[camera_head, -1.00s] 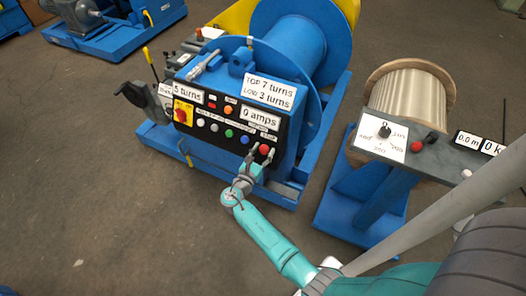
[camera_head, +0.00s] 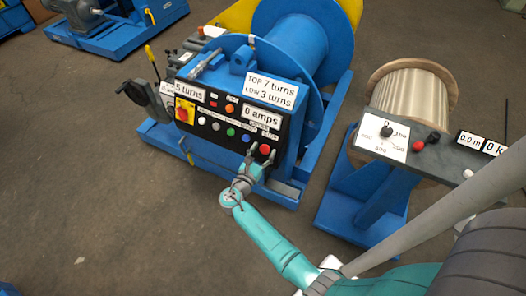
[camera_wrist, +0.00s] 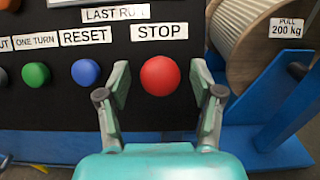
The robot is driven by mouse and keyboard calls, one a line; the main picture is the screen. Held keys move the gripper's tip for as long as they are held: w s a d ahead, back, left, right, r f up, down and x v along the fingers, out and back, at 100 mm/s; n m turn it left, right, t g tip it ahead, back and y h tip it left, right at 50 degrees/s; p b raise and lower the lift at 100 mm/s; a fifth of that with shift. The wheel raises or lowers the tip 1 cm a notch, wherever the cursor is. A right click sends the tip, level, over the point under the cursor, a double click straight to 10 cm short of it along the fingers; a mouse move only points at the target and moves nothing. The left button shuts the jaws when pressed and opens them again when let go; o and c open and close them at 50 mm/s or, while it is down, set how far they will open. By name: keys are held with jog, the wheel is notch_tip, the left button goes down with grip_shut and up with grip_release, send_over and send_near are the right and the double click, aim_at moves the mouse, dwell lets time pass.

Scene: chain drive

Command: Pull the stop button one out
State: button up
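The red stop button (camera_wrist: 160,78) is on the black control panel (camera_wrist: 60,113), under a white STOP label (camera_wrist: 159,31) in the wrist view. It also shows in the head view (camera_head: 265,149) at the panel's lower right. My gripper (camera_wrist: 160,85) is open, with one finger on each side of the button. Gaps show between the fingertips and the button, so it is not gripped. In the head view my gripper (camera_head: 258,157) is right at the button, and its fingertips partly overlap the panel there.
A blue button (camera_wrist: 86,72) and a green button (camera_wrist: 36,74) sit left of the stop button. A wire spool (camera_wrist: 255,35) on a blue stand is to the right. A second console with a dial (camera_head: 386,131) and a red button (camera_head: 417,146) stands at the right.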

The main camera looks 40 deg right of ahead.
jog(key=v, duration=1.2)
dwell(0.4)
jog(key=s+f+m+t+y, duration=0.2)
jog(key=s+f+y, duration=0.4)
jog(key=s+f, duration=0.3)
jog(key=s+a+f+m+y, duration=0.1)
jog(key=s+a+m+y, duration=0.15)
jog(key=s, duration=0.35)
jog(key=s+a+f+m+y, duration=0.1)
jog(key=s+m+y, duration=0.1)
jog(key=s+y, duration=0.35)
jog(key=s+a+r+m+t+y, duration=0.1)
jog(key=s+a+r+m+t, duration=0.1)
jog(key=s+a+r+m, duration=0.4)
jog(key=s+r+m+t+y, duration=0.1)
jog(key=s+r+m, duration=0.3)
jog(key=r, duration=0.6)
jog(key=s+a+r+m+t+y, duration=0.1)
jog(key=s+r+m+t, duration=0.2)
jog(key=r, duration=0.8)
jog(key=shift+s+a+r+m+t, duration=0.3)
jog(key=shift+s+m+t, duration=0.1)
jog(key=shift+s+m, duration=0.7)
